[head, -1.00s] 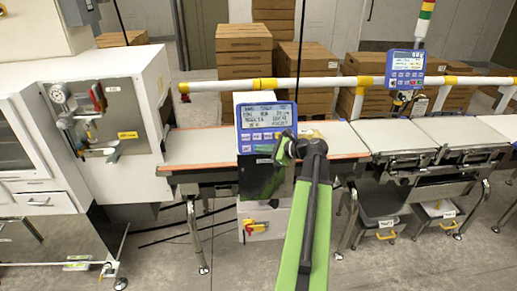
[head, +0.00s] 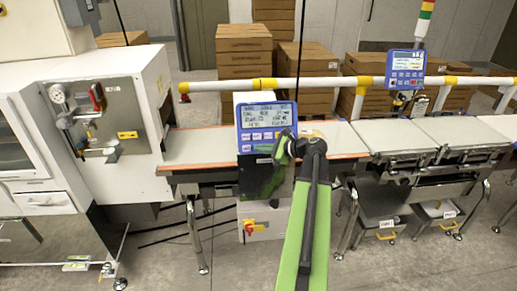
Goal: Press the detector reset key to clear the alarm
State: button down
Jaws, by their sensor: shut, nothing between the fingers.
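A blue panel (head: 265,113) with a lit display and rows of keys stands upright at the near side of the belt, in the middle of the head view. Its key labels are too small to read, so I cannot tell which is the detector reset key. My gripper (head: 277,150) is shut and empty, at the panel's lower right, and hides part of its lower keys. I cannot tell whether it touches the panel. A second blue panel (head: 404,70) hangs on the white rail farther right. A stack light (head: 425,15) stands above it.
The belt (head: 205,143) runs behind the panel, with weighing platforms (head: 395,135) to the right. A white rail (head: 320,83) crosses behind. A white cabinet (head: 110,110) stands left. A red and yellow switch (head: 249,229) sits on the box below. Cartons (head: 244,52) are stacked behind.

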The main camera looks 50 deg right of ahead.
jog(key=shift+w+d+f, duration=0.2)
jog(key=shift+w+d, duration=0.05)
dwell(0.6)
dwell(0.3)
jog(key=shift+s+a+r, duration=0.4)
jog(key=shift+s+a, duration=0.1)
jog(key=shift+s, duration=0.05)
jog(key=shift+s+a+r+p, duration=0.6)
jog(key=shift+s+a+p, duration=0.15)
jog(key=shift+s, duration=0.1)
jog(key=shift+s+a+r+p, duration=0.6)
jog(key=shift+s+a, duration=0.1)
jog(key=shift+s, duration=0.15)
jog(key=shift+f, duration=0.1)
jog(key=s+a+r+p, duration=0.1)
jog(key=s, duration=0.1)
jog(key=s+a+r+p, duration=0.1)
jog(key=s+a, duration=0.1)
jog(key=shift+r+p, duration=0.35)
jog(key=shift+r, duration=0.05)
